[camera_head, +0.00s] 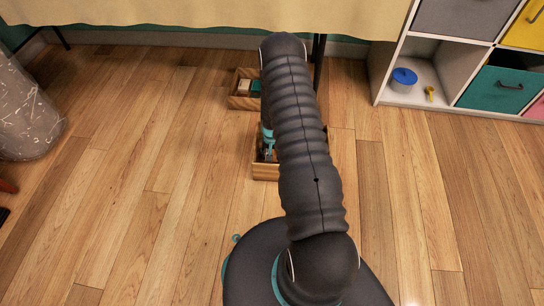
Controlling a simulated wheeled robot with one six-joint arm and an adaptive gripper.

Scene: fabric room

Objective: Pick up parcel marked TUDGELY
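No label reading TUDGELY is legible in the head view, so I cannot tell which thing is that parcel. A wooden crate (238,102) on the floor by the table holds small pale and teal box-like items (256,87). A second wooden crate (265,172) stands nearer, mostly behind my dark ribbed arm, and its contents are largely hidden. Teal and dark parts that look like my gripper (268,150) show at the arm's left edge, over or in the nearer crate. The fingers are too hidden to tell whether they are open or hold anything.
A cloth-covered table (190,14) with thin dark legs stands at the back. A white cubby shelf (392,85) with coloured drawers, a blue-lidded tub (403,80) and a small yellow object is at right. A grey patterned roll (25,115) is at left.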

